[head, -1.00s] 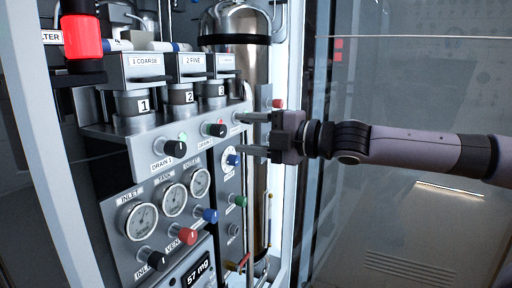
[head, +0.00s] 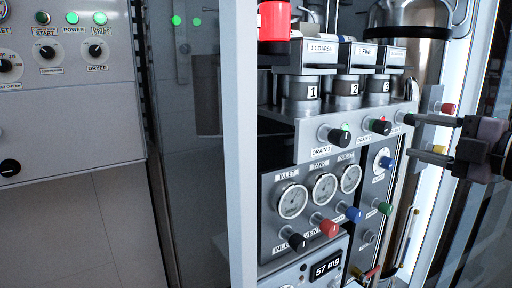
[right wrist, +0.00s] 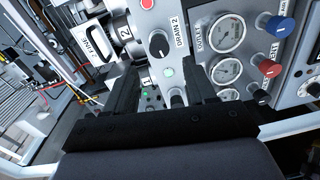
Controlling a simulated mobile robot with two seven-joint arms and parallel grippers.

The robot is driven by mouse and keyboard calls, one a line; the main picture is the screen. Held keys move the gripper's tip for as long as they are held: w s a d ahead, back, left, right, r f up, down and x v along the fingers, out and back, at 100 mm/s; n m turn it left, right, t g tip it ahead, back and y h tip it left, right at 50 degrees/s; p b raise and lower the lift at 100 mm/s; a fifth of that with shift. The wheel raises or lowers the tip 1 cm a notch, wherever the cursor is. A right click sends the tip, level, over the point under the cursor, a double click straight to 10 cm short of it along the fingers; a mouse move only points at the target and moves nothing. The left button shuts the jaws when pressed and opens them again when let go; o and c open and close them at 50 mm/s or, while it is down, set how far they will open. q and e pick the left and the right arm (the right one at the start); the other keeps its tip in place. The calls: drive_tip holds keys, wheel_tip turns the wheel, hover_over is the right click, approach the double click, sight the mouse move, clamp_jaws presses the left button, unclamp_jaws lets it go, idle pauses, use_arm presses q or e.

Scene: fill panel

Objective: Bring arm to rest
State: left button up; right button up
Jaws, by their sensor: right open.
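My right gripper (head: 432,138) comes in from the right edge of the head view, in front of the right side of the fill panel (head: 272,215). Its two fingers are apart with nothing between them. In the right wrist view the open fingers (right wrist: 155,95) point at the panel near the DRAIN 2 knob (right wrist: 158,45), and I cannot tell whether they touch anything. The DRAIN 1 knob (head: 338,135) and the DRAIN 2 knob in the head view (head: 378,126) are black, to the left of the gripper. My left gripper is not in view.
Filter housings (head: 302,92) stick out above the drain knobs. Gauges (head: 291,201), a red knob (head: 329,228) and a blue knob (head: 352,214) sit below. A metal cylinder (head: 395,45) stands behind. A white frame post (head: 240,150) and a control board (head: 65,110) are at left.

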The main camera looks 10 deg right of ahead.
drive_tip(key=a+f+m+g+p, duration=0.15)
drive_tip(key=a+f+m, duration=0.25)
drive_tip(key=f, duration=0.9)
drive_tip(key=a+f+m+g+p, duration=0.1)
drive_tip(key=a+f+m+p, duration=0.25)
drive_tip(key=f, duration=0.95)
drive_tip(key=s+a+f+m+g+h+p, duration=0.1)
drive_tip(key=s+a+f+m, duration=0.3)
drive_tip(key=s+f, duration=0.5)
drive_tip(key=s+a+f+m+g+h+p, duration=0.2)
drive_tip(key=s+a+f+m+h, duration=0.1)
drive_tip(key=s+a+f+m, duration=0.2)
drive_tip(key=s+f+m, duration=0.2)
drive_tip(key=s+f, duration=0.2)
drive_tip(key=shift+a+f, duration=0.3)
drive_tip(key=shift+f, duration=0.05)
drive_tip(key=shift+d, duration=0.1)
